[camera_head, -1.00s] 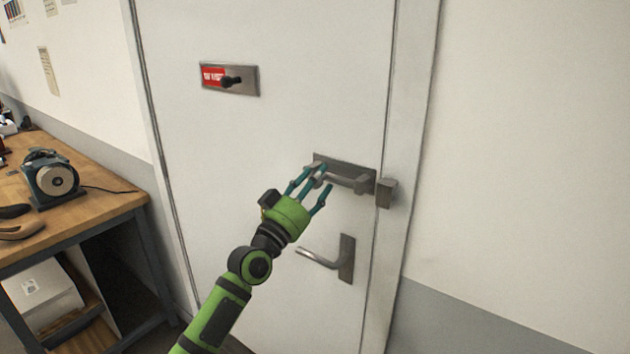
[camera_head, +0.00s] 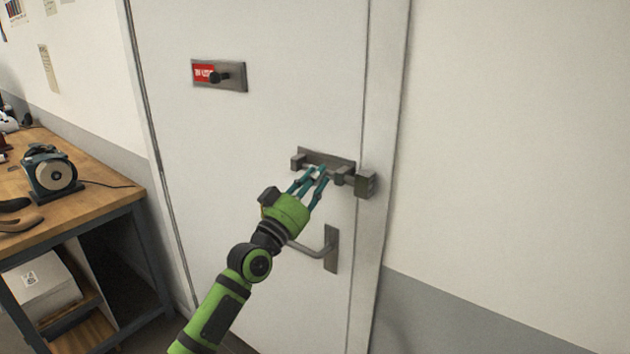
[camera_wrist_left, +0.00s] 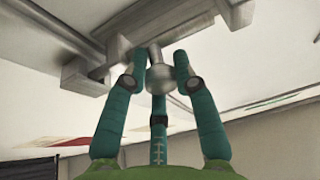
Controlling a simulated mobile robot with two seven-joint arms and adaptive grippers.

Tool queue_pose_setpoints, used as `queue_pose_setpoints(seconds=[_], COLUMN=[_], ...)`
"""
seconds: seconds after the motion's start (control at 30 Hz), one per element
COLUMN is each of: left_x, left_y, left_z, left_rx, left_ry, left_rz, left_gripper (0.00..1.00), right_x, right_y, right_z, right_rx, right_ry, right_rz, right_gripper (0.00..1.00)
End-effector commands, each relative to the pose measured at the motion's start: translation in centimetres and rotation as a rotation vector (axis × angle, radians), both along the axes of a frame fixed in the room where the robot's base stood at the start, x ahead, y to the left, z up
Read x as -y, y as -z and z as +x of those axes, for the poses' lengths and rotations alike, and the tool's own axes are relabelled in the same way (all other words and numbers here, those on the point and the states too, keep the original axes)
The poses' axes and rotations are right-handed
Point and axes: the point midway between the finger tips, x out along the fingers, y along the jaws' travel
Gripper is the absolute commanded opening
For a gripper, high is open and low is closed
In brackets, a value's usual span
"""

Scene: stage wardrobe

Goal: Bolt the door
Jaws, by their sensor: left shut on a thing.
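The white door (camera_head: 265,115) fills the middle of the head view and looks closed against its frame. A grey metal bolt (camera_head: 330,158) is mounted near the door's right edge, and its keeper block (camera_head: 366,184) sits on the frame beside it. My left gripper (camera_head: 316,172) has its teal fingers shut on the bolt's knob. In the left wrist view the fingers (camera_wrist_left: 160,75) close around the round metal knob (camera_wrist_left: 159,78) below the bolt bar. The bar appears to reach the keeper block; how deep it sits inside I cannot tell. My right gripper is out of view.
A lever handle (camera_head: 325,248) is on the door just below the bolt, close to my left wrist. A wooden workbench (camera_head: 90,197) with a grinder (camera_head: 52,174) stands at the left.

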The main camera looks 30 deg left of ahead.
Motion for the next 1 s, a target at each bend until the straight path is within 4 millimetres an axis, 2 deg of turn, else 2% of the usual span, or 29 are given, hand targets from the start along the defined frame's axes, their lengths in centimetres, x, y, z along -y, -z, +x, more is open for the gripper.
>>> queue_pose_setpoints(seconds=[0.03, 0.13, 0.17, 0.2, 0.37, 0.47, 0.57, 0.67, 0.77, 1.0], left_x=[0.8, 0.8, 0.8, 0.8, 0.7, 0.6, 0.5, 0.4, 0.3, -0.2], left_y=[-0.2, -0.2, -0.2, -0.2, -0.1, -0.1, 0.0, 0.4, 0.9, 2.8], left_z=[-0.1, -0.1, -0.1, -0.1, 0.0, 0.0, -0.1, -0.7, -2.0, -6.4], left_rx=[0.003, 0.003, 0.003, 0.003, 0.002, 0.001, 0.0, -0.001, -0.002, -0.004], left_ry=[0.017, 0.017, 0.017, 0.016, 0.014, 0.012, 0.011, 0.01, 0.011, 0.012], left_rz=[-0.001, -0.002, -0.002, -0.002, -0.002, -0.001, -0.001, -0.001, -0.001, 0.003], left_gripper=[0.0, 0.0, 0.36, 0.52, 0.52, 0.52, 0.52, 0.52, 0.52, 0.52], right_x=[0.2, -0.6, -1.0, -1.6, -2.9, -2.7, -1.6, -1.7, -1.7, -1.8], right_y=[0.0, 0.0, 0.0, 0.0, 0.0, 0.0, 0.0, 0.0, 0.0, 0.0], right_z=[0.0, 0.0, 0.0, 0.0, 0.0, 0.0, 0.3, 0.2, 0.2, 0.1], right_rx=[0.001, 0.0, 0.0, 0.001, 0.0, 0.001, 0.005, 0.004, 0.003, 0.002], right_ry=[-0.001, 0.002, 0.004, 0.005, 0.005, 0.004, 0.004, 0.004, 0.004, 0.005], right_rz=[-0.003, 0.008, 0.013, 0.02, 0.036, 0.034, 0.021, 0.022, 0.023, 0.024], right_gripper=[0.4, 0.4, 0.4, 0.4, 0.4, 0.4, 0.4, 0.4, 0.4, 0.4])
